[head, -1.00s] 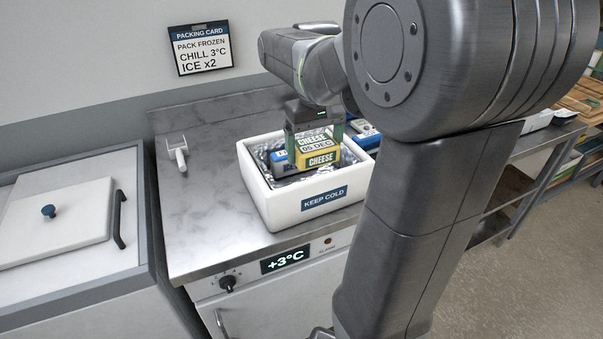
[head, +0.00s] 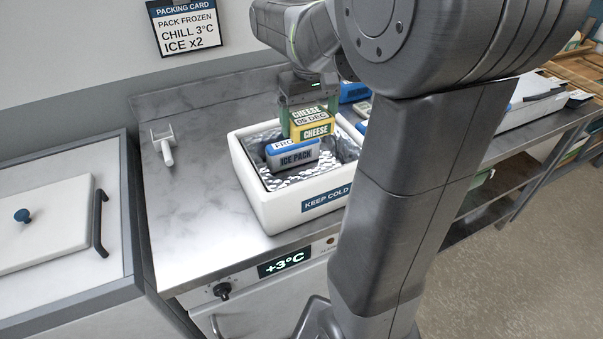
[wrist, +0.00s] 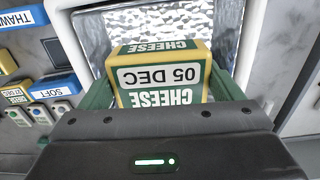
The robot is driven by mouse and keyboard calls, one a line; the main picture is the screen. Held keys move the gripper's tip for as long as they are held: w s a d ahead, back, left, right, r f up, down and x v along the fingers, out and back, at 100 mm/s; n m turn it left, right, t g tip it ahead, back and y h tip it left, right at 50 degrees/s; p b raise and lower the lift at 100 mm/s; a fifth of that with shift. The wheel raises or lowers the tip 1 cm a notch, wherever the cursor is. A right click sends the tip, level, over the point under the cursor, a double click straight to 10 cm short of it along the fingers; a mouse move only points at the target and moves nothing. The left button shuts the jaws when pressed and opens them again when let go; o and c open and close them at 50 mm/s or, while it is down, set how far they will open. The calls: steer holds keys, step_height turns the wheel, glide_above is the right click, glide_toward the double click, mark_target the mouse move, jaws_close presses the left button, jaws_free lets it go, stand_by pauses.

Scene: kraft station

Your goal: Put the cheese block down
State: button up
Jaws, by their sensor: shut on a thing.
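A blue and grey ice pack (head: 293,156) lies in the box, in front and to the left of the cheese.
Blue-topped packs (wrist: 55,88) and small labelled items stand on the counter beside the box. A white scraper-like tool (head: 164,146) lies at the left on the steel counter (head: 190,200). A lidded chest (head: 45,225) stands further left.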

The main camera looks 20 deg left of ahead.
mark_target(309, 132)
steer(key=shift+s+f, duration=0.15)
steer(key=shift+f, duration=0.25)
step_height(309, 132, down, 4)
steer(key=b, duration=0.3)
steer(key=shift+f, duration=0.25)
step_height(309, 132, down, 10)
steer(key=shift+f+b, duration=0.15)
steer(key=shift+b, duration=0.2)
steer(key=shift+f, duration=0.15)
steer(key=o, duration=1.1)
steer(key=shift+c, duration=0.2)
step_height(309, 132, up, 12)
steer(key=shift+r+p, duration=0.2)
steer(key=shift+p, duration=0.2)
